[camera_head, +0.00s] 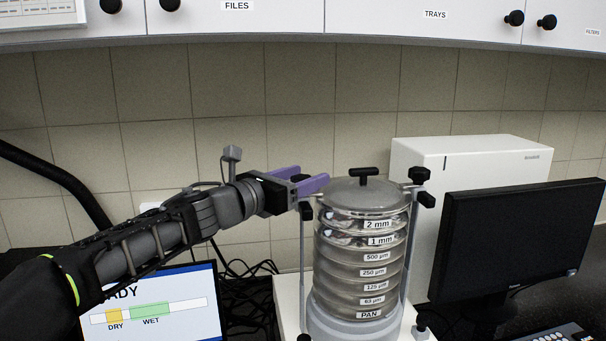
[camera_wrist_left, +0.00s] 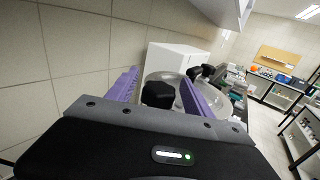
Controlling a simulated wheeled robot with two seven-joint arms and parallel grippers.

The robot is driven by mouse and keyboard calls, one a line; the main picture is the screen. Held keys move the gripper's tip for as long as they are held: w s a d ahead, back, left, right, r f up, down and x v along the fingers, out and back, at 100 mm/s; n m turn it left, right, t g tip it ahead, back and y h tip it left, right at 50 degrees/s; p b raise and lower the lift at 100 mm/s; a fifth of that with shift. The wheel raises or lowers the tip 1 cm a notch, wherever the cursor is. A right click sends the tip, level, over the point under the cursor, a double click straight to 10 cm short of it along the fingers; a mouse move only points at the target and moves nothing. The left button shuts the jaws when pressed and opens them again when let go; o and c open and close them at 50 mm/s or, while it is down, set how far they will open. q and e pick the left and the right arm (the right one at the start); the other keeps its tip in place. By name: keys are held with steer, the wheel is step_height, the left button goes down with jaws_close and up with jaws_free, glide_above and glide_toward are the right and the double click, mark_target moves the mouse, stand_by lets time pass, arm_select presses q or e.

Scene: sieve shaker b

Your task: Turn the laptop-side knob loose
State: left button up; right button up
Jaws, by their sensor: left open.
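The sieve shaker holds a stack of steel sieves (camera_head: 360,255) under a round lid (camera_head: 362,194) with a black T-handle. The left, laptop-side black knob (camera_head: 304,178) sits at the top of the left rod. My left gripper (camera_head: 314,174) is open at this knob, its purple fingers reaching in from the left. In the left wrist view, the knob (camera_wrist_left: 158,94) shows between the two fingers of my left gripper (camera_wrist_left: 160,82), with gaps visible on both sides. A black block (camera_head: 306,211) shows just below the fingers. My right gripper is out of view.
The laptop screen (camera_head: 155,308) stands at lower left, under my left arm. The right black knob (camera_head: 419,174) tops the other rod. A white box (camera_head: 465,160) and a dark monitor (camera_head: 520,240) stand on the right. Wall cupboards (camera_head: 270,18) hang above.

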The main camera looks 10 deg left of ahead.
arm_select(q)
jaws_close()
stand_by(0.6)
